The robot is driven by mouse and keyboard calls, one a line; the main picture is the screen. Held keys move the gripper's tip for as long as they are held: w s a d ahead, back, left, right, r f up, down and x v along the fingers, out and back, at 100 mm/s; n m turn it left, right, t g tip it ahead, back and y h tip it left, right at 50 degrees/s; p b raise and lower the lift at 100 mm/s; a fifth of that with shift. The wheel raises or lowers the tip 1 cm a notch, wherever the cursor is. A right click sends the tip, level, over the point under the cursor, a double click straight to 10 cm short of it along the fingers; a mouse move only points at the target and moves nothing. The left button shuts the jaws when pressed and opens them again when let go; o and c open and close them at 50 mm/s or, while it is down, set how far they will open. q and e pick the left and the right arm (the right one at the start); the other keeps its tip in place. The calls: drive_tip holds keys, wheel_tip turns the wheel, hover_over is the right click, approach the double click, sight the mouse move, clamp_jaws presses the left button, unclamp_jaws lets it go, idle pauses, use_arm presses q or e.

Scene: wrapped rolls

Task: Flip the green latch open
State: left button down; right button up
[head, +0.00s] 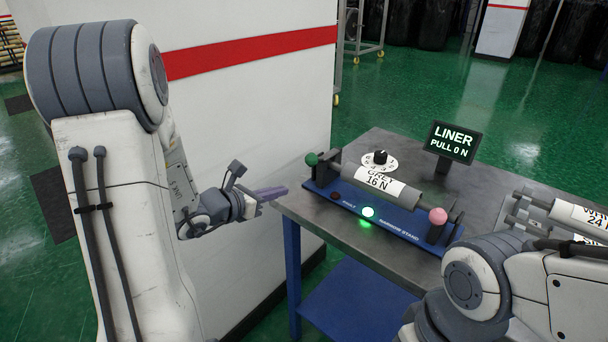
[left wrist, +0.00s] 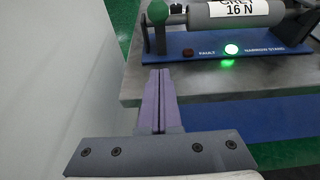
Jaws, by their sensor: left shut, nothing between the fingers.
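The green latch knob (head: 311,159) is at the left end of the blue narrow stand (head: 392,222) on the table. In the left wrist view the green knob (left wrist: 157,11) stands at the top edge, upright on a dark post. A grey roll labelled 16 N (head: 375,186) lies across the stand. A pink knob (head: 438,216) is at its right end. My left gripper (head: 284,191) is shut and empty, just off the table's left corner and apart from the latch. Its purple fingers (left wrist: 160,74) point toward the stand. My right arm shows at the lower right, but its gripper is out of view.
The grey table (head: 465,177) also carries a black dial (head: 380,157), a sign reading LINER PULL 0 N (head: 452,142) and another roll stand (head: 565,213) at the right. A white wall (head: 250,100) stands left of the table. A green lamp (head: 368,212) glows on the stand.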

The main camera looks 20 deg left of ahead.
use_arm(q)
drive_tip(key=x, duration=1)
drive_tip(key=shift+s+d+p, duration=0.1)
drive_tip(key=shift+p, duration=0.2)
wheel_tip(320, 180, up, 3)
drive_tip(key=shift+f+p, duration=0.1)
drive_tip(key=shift+p, duration=0.6)
drive_tip(key=shift+r, duration=0.55)
